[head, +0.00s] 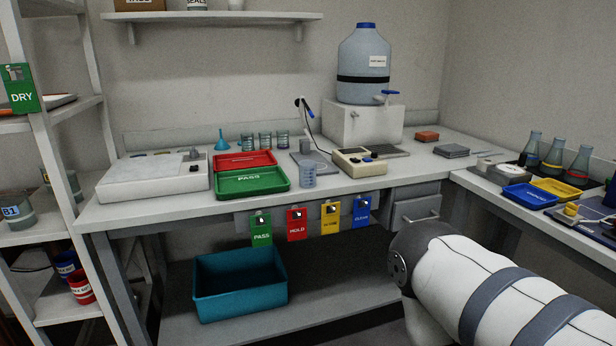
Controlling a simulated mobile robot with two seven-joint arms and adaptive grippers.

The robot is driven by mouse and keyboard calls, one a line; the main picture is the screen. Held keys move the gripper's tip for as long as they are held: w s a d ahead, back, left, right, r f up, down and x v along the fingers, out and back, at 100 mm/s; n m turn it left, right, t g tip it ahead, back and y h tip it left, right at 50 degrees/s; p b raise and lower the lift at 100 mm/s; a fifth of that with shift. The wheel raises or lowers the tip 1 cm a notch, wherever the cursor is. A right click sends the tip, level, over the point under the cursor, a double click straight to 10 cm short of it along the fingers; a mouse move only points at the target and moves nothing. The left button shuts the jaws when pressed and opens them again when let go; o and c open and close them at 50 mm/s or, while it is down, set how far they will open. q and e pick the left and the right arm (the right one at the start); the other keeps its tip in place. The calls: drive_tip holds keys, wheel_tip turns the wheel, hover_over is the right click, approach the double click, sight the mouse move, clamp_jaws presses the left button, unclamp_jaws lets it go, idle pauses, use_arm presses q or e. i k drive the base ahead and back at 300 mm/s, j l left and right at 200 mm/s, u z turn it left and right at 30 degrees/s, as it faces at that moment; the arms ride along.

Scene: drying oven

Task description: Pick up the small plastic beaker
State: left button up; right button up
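A small clear plastic beaker (307,175) with bluish markings stands upright on the front part of the bench (340,188), just right of the green tray. Several similar clear beakers (265,141) stand in a row further back, behind the red tray. A white arm link of mine with grey bands comes in from the lower right, in front of the bench. Neither of my grippers can be made out in this view, and nothing touches the beaker.
A green PASS tray (252,192) and a red tray (228,164) lie left of the beaker. A small beige instrument (347,163) is on its right. Coloured tags (297,224) hang below the bench edge. A teal bin (240,297) stands on the lower shelf.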

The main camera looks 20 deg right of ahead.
sight(307, 168)
drive_tip(key=i+l+z, duration=0.35)
drive_tip(key=z, duration=0.15)
drive_tip(key=i+l+z, duration=0.2)
drive_tip(key=i+z, duration=0.15)
drive_tip(key=z, duration=0.15)
